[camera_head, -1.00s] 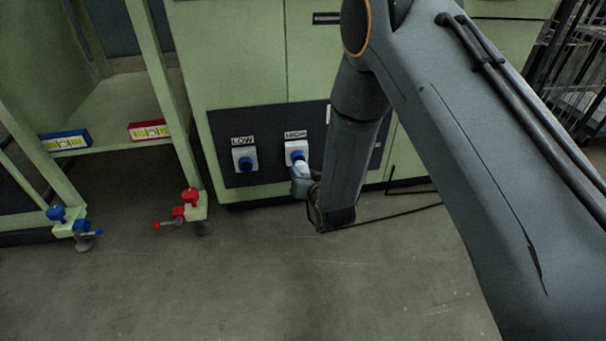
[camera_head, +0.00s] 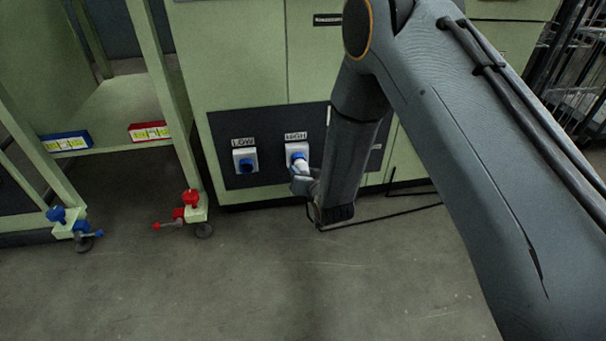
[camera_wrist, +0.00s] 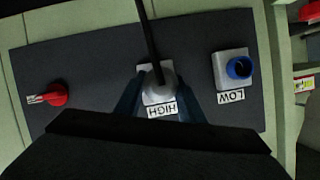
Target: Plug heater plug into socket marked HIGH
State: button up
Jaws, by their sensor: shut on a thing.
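The socket marked HIGH (camera_head: 295,149) is a pale box on the dark panel; its blue part is partly covered by the plug. My gripper (camera_head: 301,180) is shut on the heater plug (camera_head: 302,168), a pale plug lined up with the HIGH socket and touching or very near it; I cannot tell how deep it sits. In the wrist view the plug (camera_wrist: 160,76) is between my fingers over the HIGH socket (camera_wrist: 148,97), and the dark cable (camera_wrist: 148,35) runs from it to the top edge. The socket marked LOW (camera_head: 245,160) is left of it, with its blue round opening uncovered.
A red rotary switch (camera_wrist: 57,95) sits on the dark panel (camera_wrist: 85,50) in the wrist view. A green rack with a blue box (camera_head: 66,140) and a red box (camera_head: 149,131) stands at left. The floor (camera_head: 230,280) before the panel is clear.

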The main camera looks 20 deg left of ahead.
aim_at(305, 171)
jog(key=shift+w+a, duration=0.55)
jog(key=shift+w, duration=0.35)
jog(key=o, duration=1.2)
jog(key=shift+p+v, duration=1.55)
jog(key=shift+v, duration=2.35)
